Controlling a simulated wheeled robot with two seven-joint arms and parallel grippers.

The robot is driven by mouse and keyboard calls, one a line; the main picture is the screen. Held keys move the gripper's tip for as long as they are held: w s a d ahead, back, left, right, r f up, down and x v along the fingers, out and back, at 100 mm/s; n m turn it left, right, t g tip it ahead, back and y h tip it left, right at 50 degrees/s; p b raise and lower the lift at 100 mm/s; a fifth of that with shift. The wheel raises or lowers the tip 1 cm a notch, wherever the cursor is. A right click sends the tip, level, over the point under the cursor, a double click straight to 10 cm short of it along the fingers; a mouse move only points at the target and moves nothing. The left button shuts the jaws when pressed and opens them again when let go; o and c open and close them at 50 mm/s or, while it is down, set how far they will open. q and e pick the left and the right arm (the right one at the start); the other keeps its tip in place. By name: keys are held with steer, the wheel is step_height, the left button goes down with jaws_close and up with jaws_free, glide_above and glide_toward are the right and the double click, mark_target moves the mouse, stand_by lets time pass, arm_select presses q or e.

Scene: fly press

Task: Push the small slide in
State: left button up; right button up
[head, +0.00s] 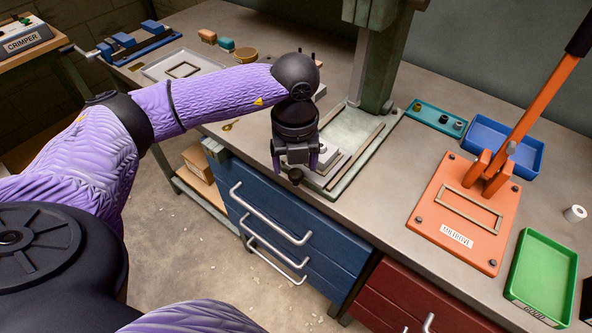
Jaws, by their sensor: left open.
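The fly press has a green column (382,62) and a pale base plate (352,130) with rails along its sides. The small slide (328,153) is a light grey block at the front of that base, partly hidden behind my left gripper. A dark round knob (296,176) shows at the front, just below the gripper; I cannot tell whether the gripper touches it. My left gripper (294,163) points down at the press's front edge, open, its fingers apart on either side of the knob. My right gripper is not in view.
Blue drawers (275,225) with metal handles lie below the bench edge. To the right stand an orange lever press (430,205), a blue tray (487,133), a green tray (541,268) and a teal holder (428,113). The bench between the two presses is clear.

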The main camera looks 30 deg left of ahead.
arm_select(q)
step_height(320, 180, down, 2)
steer(key=shift+f, duration=0.1)
jaws_close()
stand_by(1.5)
